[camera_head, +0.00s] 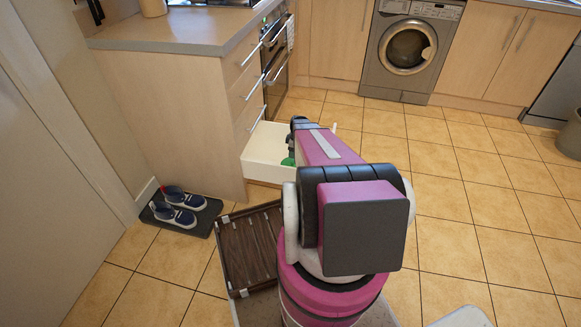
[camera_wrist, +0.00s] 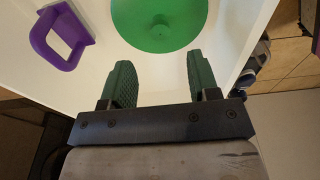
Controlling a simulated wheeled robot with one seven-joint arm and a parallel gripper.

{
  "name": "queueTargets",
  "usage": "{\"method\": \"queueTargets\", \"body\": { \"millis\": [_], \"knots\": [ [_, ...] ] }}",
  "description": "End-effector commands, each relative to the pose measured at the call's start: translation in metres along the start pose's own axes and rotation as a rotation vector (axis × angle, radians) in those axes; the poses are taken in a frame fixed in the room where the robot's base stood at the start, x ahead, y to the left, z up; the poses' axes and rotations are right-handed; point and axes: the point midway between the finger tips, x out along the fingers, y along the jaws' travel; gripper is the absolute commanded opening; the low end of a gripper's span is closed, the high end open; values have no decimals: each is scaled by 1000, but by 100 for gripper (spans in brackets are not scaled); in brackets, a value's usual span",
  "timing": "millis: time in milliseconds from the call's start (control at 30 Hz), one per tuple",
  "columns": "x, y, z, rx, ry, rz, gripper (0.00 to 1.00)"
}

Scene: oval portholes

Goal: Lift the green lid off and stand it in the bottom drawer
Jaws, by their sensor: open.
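The bottom drawer (camera_head: 270,145) is pulled out, white inside. In the wrist view the round green lid (camera_wrist: 150,42) shows inside the drawer's white walls, its small knob facing the camera; its far part is cut off by the frame edge. I cannot tell whether it leans or lies flat. A sliver of the green lid (camera_head: 288,162) shows in the head view beside my arm. My gripper (camera_wrist: 160,62) is open and empty, its two green fingers apart and pointing toward the lid. My arm hides most of the gripper in the head view.
A purple handle-shaped thing (camera_wrist: 62,37) is by the drawer's left side in the wrist view. Blue shoes (camera_head: 180,205) sit on a dark mat (camera_head: 197,224). Open floor stretches right, before the washing machine (camera_head: 408,48).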

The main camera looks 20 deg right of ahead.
Motion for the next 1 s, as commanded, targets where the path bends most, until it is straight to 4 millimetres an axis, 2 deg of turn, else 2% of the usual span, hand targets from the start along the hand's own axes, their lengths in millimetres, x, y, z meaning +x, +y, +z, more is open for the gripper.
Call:
{"method": "queueTargets", "body": {
  "millis": [100,367,633,900,967,1000],
  "knots": [
    [19,1,0,1,0,-1,55],
    [35,1,0,1,0,0,55],
    [72,0,1,1,0,0,55],
    [76,-1,2,1,0,1,55],
    [76,-1,2,1,0,1,39],
    [76,-1,2,1,0,1,26]
  ]
}}
